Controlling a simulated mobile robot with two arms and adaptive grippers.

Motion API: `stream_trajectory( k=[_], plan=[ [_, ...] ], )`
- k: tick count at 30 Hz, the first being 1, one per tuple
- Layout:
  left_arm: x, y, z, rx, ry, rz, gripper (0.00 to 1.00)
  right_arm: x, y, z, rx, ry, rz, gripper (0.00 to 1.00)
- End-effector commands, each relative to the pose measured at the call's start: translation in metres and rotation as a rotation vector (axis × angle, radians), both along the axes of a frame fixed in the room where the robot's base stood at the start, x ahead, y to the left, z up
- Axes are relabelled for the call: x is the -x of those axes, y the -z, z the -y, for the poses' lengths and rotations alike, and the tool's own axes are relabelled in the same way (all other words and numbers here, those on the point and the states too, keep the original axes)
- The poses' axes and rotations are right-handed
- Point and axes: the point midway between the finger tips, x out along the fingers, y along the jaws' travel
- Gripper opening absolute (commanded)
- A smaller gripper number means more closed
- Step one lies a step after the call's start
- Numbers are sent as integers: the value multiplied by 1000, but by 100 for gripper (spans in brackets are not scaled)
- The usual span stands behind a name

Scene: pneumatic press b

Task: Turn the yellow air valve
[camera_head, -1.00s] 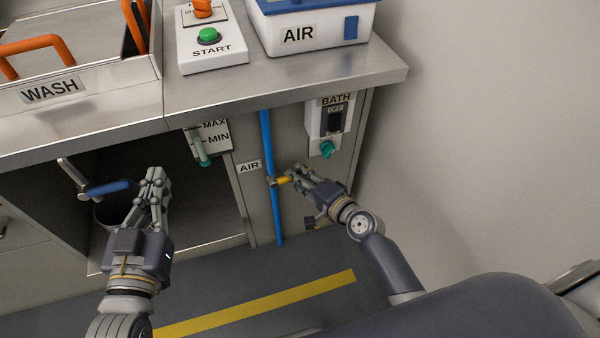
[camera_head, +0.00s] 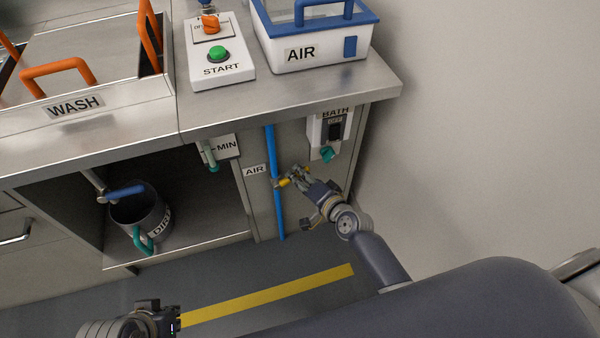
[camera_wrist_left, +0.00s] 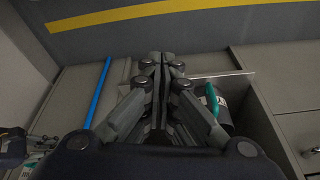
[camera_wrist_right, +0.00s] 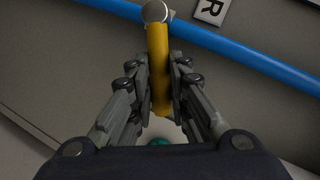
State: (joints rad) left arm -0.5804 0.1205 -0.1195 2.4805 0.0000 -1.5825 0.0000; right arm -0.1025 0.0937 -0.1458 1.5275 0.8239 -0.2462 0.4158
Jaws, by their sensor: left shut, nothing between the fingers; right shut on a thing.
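The yellow air valve handle (camera_head: 284,183) sits on the blue air pipe (camera_head: 276,205), beside the AIR label (camera_head: 255,170) on the cabinet front. In the right wrist view the yellow handle (camera_wrist_right: 160,65) runs from a round metal pivot (camera_wrist_right: 156,11) at the pipe down between my fingers. My right gripper (camera_head: 296,178) is shut on the handle's free end. In the head view the handle points right, away from the pipe.
A BATH switch box (camera_head: 330,128) with a teal knob (camera_head: 327,154) is just above my right gripper. A bucket (camera_head: 140,212) stands in the open bay under a blue-handled tap (camera_head: 125,193). The START box (camera_head: 221,65) and AIR box (camera_head: 315,52) are on the counter.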

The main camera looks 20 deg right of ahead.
Motion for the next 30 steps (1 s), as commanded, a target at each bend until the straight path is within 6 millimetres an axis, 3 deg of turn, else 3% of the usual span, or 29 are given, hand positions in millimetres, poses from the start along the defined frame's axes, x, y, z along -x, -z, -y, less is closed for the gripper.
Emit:
stream_trajectory(
  k=[1, 9, 18, 30],
  plan=[
    [0, -8, 0, 0, 0, 0, 0, 0, -4, 0, 15, 0, -1, 0],
    [-14, 62, 3, -1, 5, -40, 0, 0, -7, -3, 82, 0, 1, 0],
    [-13, 116, 5, -2, 10, -64, 0, 0, -9, -5, 138, 0, 3, 0],
    [-8, 144, 4, -3, 12, -76, 0, 1, -9, -6, 167, 0, 4, 0]
  ],
)
